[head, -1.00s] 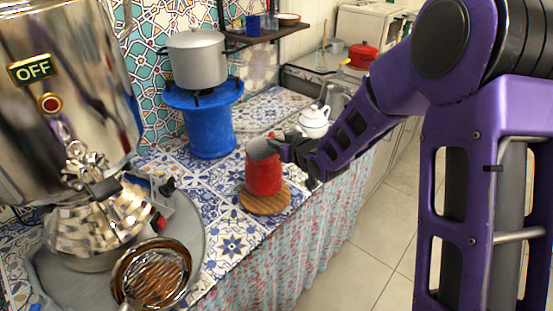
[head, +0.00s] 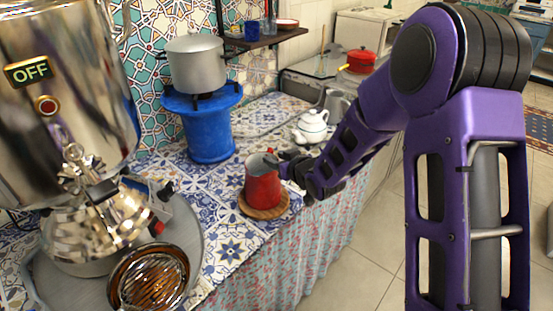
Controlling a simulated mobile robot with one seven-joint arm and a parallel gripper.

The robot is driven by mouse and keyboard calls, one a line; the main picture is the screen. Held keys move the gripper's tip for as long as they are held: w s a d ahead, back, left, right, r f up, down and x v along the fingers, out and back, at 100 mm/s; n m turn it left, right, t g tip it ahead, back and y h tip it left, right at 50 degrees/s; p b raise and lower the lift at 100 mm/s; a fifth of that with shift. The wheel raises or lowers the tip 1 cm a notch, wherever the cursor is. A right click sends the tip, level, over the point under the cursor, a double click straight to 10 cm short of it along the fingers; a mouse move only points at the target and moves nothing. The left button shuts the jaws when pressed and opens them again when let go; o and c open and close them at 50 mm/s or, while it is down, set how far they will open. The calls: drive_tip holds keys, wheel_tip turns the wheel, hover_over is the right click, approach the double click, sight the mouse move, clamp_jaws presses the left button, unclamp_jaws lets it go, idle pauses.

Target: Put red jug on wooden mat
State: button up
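The red jug (head: 262,187) stands upright on the round wooden mat (head: 247,211), with a grey top. The mat lies on the patterned tile counter near its front edge and shows around the jug's base. My gripper (head: 284,165) is just right of the jug's upper part, at the side where a handle would be. Its dark fingers are small and overlap the jug's outline, so I cannot tell whether they are open or touch the jug.
A white teapot (head: 312,125) and a grey pitcher (head: 337,103) stand behind my gripper. A blue stand (head: 209,130) carries a grey pot (head: 195,62) behind the jug. A large shiny samovar (head: 65,90) stands at left on a grey tray (head: 190,235).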

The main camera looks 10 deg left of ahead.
drive_tip(key=shift+r, duration=0.15)
drive_tip(key=shift+s+d+r, duration=0.1)
drive_tip(key=shift+s+d, duration=0.05)
drive_tip(key=p+v, duration=0.1)
drive_tip(key=v, duration=1)
drive_tip(key=shift+s, duration=0.2)
drive_tip(key=shift+d+r, duration=0.1)
drive_tip(key=shift+r, duration=0.05)
